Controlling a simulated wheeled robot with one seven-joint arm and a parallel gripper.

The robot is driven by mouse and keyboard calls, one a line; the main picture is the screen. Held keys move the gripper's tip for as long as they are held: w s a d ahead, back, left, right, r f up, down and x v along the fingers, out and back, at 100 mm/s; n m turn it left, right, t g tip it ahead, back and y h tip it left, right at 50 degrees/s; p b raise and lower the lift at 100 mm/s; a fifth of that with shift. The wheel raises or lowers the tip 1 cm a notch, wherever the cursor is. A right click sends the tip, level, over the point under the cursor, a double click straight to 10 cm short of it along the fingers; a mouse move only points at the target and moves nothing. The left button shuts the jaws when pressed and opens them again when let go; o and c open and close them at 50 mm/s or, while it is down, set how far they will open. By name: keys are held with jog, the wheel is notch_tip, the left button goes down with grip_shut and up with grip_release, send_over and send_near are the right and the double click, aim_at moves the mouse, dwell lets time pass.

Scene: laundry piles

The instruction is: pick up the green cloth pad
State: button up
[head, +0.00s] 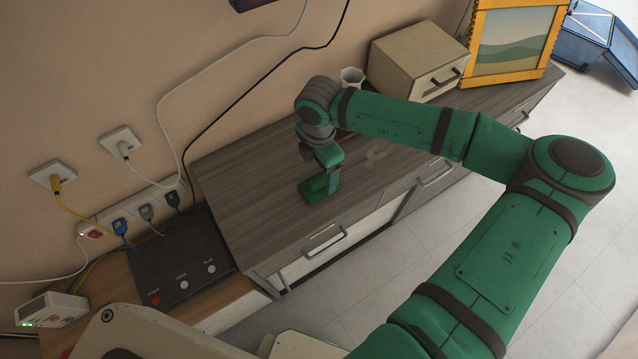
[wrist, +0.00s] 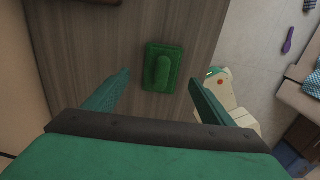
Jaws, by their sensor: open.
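The green cloth pad (wrist: 162,68) lies on the grey-brown wooden top of a low cabinet (head: 250,210). In the wrist view it is a small green rectangle with a raised rounded ridge along its middle. My gripper (wrist: 160,92) is open, with one finger on each side of the pad's near end in that view; whether they touch it I cannot tell, but gaps show on both sides. In the head view the green pad (head: 314,190) sits just below my gripper (head: 326,172), which partly covers it.
A beige box with a handle (head: 425,60), a white cup (head: 352,78) and a yellow-framed picture (head: 512,42) stand farther back on the cabinet. A dark panel with buttons (head: 180,265) and cables are at left. The cabinet top around the pad is clear.

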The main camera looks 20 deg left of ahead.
aim_at(319, 180)
jog(key=shift+s+f, duration=0.2)
jog(key=shift+f, duration=2.4)
jog(key=c, duration=1.2)
